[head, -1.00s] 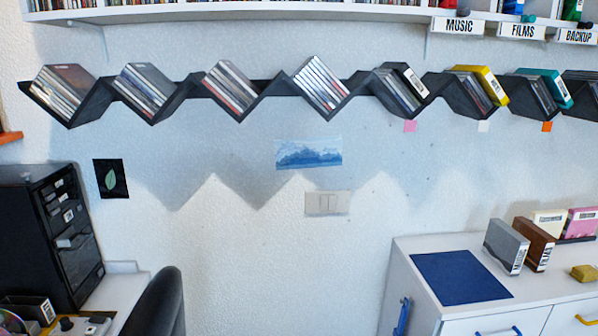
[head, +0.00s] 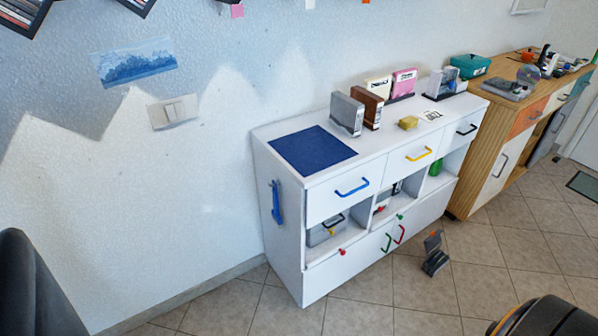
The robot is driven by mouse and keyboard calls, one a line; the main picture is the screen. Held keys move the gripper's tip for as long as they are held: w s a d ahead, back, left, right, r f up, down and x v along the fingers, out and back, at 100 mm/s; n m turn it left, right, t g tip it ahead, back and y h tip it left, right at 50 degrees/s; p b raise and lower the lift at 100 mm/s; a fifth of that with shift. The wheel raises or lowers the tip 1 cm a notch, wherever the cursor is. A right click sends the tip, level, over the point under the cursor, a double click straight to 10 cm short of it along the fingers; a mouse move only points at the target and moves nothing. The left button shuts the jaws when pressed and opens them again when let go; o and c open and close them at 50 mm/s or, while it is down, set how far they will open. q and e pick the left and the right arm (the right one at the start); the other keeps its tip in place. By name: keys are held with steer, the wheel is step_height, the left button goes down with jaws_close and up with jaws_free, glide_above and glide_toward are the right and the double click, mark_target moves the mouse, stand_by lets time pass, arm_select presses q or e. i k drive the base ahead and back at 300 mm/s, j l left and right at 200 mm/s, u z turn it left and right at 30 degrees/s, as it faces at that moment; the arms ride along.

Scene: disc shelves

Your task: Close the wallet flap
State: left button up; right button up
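I cannot make out a wallet or its flap for certain in the head view. A flat dark blue square (head: 312,152) lies on the left end of the white cabinet's top. A small dark grey object with an upright part (head: 435,252) is on the floor in front of the cabinet; it is too small to tell what it is. Neither of my grippers is in view.
The white cabinet (head: 282,228) stands against the wall and carries a grey case (head: 347,113), a brown case (head: 367,107) and a yellow block (head: 408,123). A wooden cabinet (head: 490,175) adjoins it. Tiled floor (head: 380,305) in front is mostly clear.

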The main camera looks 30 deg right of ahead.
mark_target(435, 240)
steer(key=z, duration=2.05)
steer(key=i+l+z, duration=0.2)
steer(key=i, duration=0.45)
